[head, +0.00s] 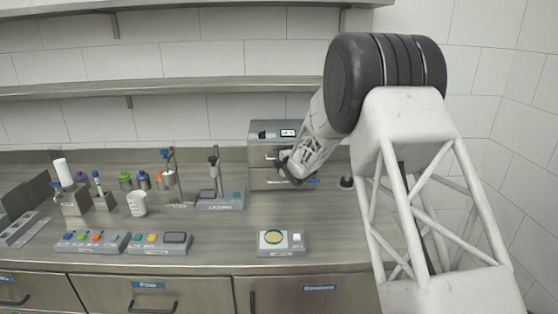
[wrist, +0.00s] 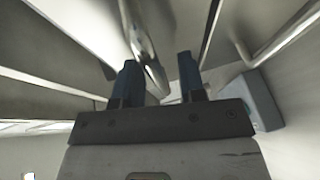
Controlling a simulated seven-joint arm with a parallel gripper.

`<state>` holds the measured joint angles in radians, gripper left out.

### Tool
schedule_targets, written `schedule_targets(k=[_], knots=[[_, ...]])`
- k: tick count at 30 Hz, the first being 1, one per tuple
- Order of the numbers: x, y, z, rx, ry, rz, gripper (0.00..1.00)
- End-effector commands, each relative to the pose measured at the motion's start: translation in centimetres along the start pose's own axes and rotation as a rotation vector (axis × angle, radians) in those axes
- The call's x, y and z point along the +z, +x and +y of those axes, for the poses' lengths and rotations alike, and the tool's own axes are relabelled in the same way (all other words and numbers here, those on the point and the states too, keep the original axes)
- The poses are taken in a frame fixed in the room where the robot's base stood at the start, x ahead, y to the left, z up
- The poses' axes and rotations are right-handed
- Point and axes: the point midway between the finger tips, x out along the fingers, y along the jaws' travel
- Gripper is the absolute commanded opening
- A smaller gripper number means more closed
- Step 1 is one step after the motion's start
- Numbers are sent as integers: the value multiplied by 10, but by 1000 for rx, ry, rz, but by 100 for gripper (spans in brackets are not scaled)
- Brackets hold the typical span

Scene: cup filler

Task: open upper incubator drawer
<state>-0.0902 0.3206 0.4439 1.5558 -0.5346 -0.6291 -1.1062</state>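The incubator (head: 262,133) is a grey box with a small display, at the back of the bench in the head view. Its upper drawer (head: 258,156) looks shut, and my gripper (head: 281,163) is in front of it, partly covering the drawer fronts. In the wrist view my gripper (wrist: 158,70) has its two dark blue fingers apart. A shiny metal handle bar (wrist: 143,42) shows between the fingers, nearer the left one, with a gap to the right one. I cannot tell whether the left finger touches it. The lower drawer (head: 262,180) sits beneath.
A stand device (head: 222,195) is just left of the incubator. A scale (head: 282,242) lies in front on the bench. A white cup (head: 137,203), bottles and button panels (head: 92,242) are further left. A shelf (head: 200,86) runs above.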

Motion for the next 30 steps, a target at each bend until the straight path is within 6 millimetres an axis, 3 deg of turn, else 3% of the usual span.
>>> schedule_targets(k=[9,17,30], knots=[[0,1,0,0,0,0,37],[0,1,0,0,0,0,0],[-1,-2,-1,0,0,0,0]])
